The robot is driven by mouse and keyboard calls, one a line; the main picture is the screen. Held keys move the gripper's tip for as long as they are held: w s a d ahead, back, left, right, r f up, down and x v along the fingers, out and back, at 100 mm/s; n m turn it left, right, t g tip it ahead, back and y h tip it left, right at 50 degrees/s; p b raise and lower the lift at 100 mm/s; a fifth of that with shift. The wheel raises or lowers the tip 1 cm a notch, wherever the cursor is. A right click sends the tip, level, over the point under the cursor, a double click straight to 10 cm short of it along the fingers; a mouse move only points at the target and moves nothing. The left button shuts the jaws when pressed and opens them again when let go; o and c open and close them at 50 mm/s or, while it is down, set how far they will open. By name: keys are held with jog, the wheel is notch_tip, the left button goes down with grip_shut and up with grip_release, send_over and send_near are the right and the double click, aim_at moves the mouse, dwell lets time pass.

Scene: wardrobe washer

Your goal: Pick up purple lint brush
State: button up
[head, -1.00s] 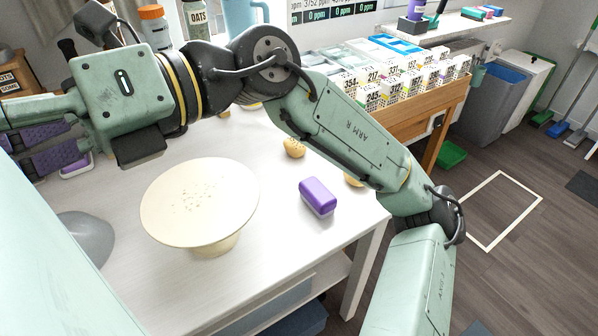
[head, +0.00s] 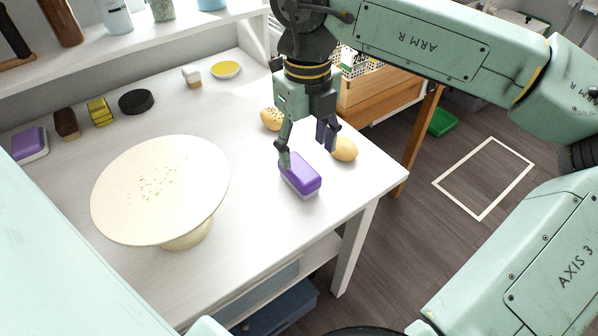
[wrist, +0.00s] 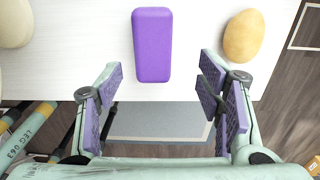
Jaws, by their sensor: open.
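A purple block-shaped brush (head: 303,176) lies on the white table near its right edge; it also shows in the wrist view (wrist: 152,45), top centre. My gripper (head: 306,152) points down just above and behind it, jaws apart. In the wrist view, my open fingers (wrist: 160,88) have nothing between them, and the purple brush lies ahead of the gap. The fingers hide part of its far end in the head view. A second purple piece with a white base (head: 30,144) sits at the table's far left.
A cream pedestal stand (head: 160,190) is left of the brush. A yellow-tan potato-like object (head: 344,149) lies close right of it, and a speckled one (head: 271,119) behind. A dark brush, yellow sponge (head: 100,112) and black disc (head: 136,102) line the back. The front table is clear.

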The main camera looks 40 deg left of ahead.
aim_at(299, 167)
jog(key=f, duration=0.3)
jog(key=a+f+p, duration=0.1)
jog(key=f, duration=0.1)
jog(key=shift+s, duration=0.3)
jog(key=shift+f, duration=0.4)
jog(key=shift+f+b, duration=0.2)
jog(key=shift+b, duration=0.35)
jog(key=shift+c, duration=0.6)
jog(key=c, duration=1.1)
